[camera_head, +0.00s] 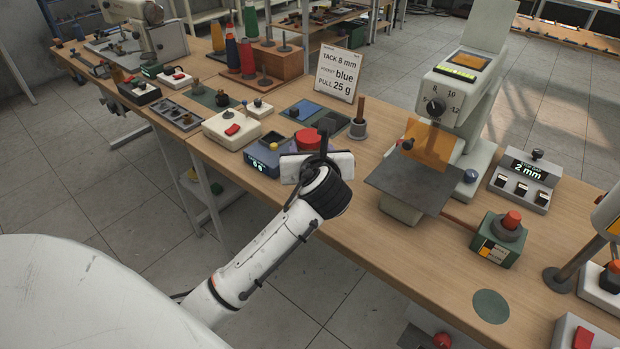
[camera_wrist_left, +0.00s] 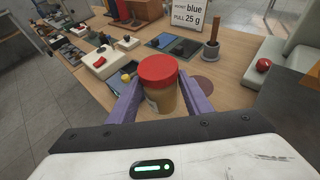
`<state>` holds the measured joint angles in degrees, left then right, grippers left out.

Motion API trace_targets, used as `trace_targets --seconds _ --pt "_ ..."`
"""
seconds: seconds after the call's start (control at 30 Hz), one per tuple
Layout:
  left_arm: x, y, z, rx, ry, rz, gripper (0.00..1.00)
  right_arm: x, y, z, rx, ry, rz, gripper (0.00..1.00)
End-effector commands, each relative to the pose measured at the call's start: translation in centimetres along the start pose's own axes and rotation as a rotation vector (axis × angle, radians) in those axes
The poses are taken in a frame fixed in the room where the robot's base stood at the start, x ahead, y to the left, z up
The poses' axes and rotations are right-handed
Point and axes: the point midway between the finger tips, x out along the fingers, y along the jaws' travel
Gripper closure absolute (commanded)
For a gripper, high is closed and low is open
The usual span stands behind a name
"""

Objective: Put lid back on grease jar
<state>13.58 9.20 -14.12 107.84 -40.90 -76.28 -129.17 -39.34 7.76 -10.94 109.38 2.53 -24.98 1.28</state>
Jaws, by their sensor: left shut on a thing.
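The grease jar (camera_wrist_left: 163,101) has a tan body and is between the two purple fingers of my left gripper (camera_wrist_left: 160,92) in the left wrist view. Its red lid (camera_wrist_left: 158,68) sits on top of the jar's mouth; I cannot tell whether it is fully seated. My left gripper is shut on the jar. In the head view, the red lid (camera_head: 308,138) shows just behind my left gripper (camera_head: 317,153), which hides most of the jar. My right gripper is not in view.
A blue-grey device (camera_head: 264,158) with a lit display stands left of my gripper. A sign (camera_head: 340,75) and a wooden-handled tool (camera_head: 358,118) stand behind. A large machine (camera_head: 455,100) with a grey plate is to the right. A green disc (camera_head: 490,306) lies on bare table front right.

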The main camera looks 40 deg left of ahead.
Motion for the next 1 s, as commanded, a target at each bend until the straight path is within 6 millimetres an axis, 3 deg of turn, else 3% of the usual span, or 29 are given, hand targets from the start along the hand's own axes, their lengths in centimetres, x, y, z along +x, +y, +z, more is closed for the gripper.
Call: trace_targets --seconds 0.13,0.5,0.8,1.0 --pt "0.8 0.0 -2.0 -0.001 -0.001 0.0 1.0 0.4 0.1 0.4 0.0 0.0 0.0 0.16" --pt "1.0 0.0 -2.3 -0.002 -0.004 -0.001 1.0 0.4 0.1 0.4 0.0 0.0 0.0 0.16" --pt "2.3 0.0 -5.7 -0.001 -0.002 0.0 1.0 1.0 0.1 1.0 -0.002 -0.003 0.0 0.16" --pt "2.4 0.0 -5.7 -0.002 -0.004 -0.001 1.0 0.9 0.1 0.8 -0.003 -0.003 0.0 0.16"
